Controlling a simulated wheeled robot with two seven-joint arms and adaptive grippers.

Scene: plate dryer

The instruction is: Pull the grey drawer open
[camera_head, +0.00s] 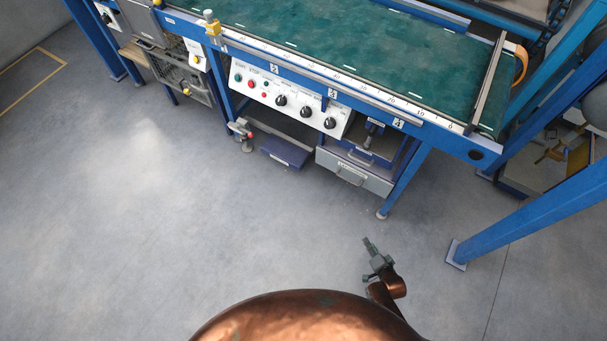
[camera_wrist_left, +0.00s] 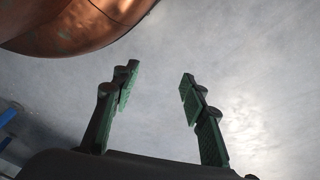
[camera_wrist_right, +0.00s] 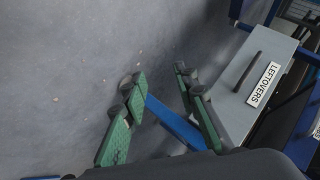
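The grey drawer (camera_head: 376,184) sits low under the right part of the blue-framed workbench and looks shut. It has a bar handle on its front. In the right wrist view, the grey drawer front (camera_wrist_right: 236,108) carries a LEFTOVERS label (camera_wrist_right: 263,84) and a dark bar handle (camera_wrist_right: 247,72). My right gripper (camera_head: 371,250) is open and empty, above the floor in front of the drawer and apart from it. In the right wrist view, the handle is to the right of its fingers (camera_wrist_right: 160,84). My left gripper (camera_wrist_left: 158,76) is open and empty over bare floor; the head view does not show it.
The blue workbench leg (camera_head: 405,180) stands just right of the drawer. A blue post (camera_head: 530,218) slants in at the right. A control panel (camera_head: 290,99) with knobs is above left of the drawer. The floor (camera_head: 200,210) in front is clear.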

